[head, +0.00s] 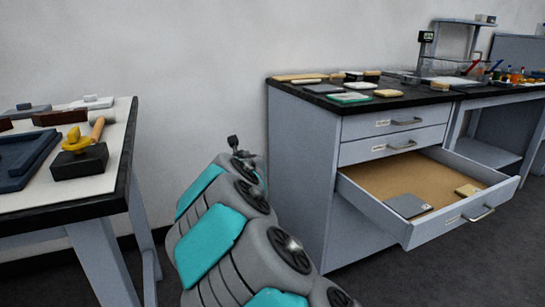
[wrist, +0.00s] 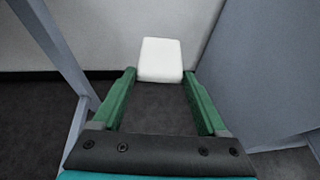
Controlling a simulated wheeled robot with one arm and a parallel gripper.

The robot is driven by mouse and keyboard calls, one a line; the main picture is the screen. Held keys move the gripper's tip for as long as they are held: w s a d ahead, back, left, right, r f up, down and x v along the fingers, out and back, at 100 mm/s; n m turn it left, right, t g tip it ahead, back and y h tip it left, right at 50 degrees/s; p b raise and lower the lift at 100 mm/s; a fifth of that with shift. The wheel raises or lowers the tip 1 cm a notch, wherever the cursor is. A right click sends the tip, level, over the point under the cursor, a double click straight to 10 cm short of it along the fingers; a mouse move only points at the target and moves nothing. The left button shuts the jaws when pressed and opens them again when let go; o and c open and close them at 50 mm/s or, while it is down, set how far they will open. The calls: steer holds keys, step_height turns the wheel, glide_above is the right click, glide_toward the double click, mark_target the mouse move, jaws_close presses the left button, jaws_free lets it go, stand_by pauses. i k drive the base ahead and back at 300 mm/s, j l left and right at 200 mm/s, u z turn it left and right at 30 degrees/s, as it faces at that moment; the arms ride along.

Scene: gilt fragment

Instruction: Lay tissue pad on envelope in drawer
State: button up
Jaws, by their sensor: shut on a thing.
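A white, flat, rounded pad, the tissue pad (wrist: 160,58), is between the tips of my gripper's green fingers (wrist: 159,75) in the wrist view. My gripper is shut on its near end, and the pad sticks out ahead over the dark floor. In the head view my arm stands between the two tables, and neither gripper nor pad can be made out there. The open drawer (head: 376,214) is at the right, with a tan bottom. In it lie a flat grey piece (head: 407,205) and a small cream piece (head: 468,190); I cannot tell which is the envelope.
The grey cabinet (head: 300,165) has two shut drawers above the open one, and its black top (head: 385,103) holds several pads and tools.

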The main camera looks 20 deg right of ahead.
mark_target(470, 190)
steer(key=k+l+z, duration=0.1)
steer(key=k+z, duration=0.15)
steer(key=k, duration=0.4)
steer(key=i+l+z, duration=0.15)
steer(key=z, duration=0.3)
steer(key=i+l+z, duration=0.1)
steer(key=z, duration=0.35)
steer(key=i+z, duration=0.3)
steer(key=z, duration=0.2)
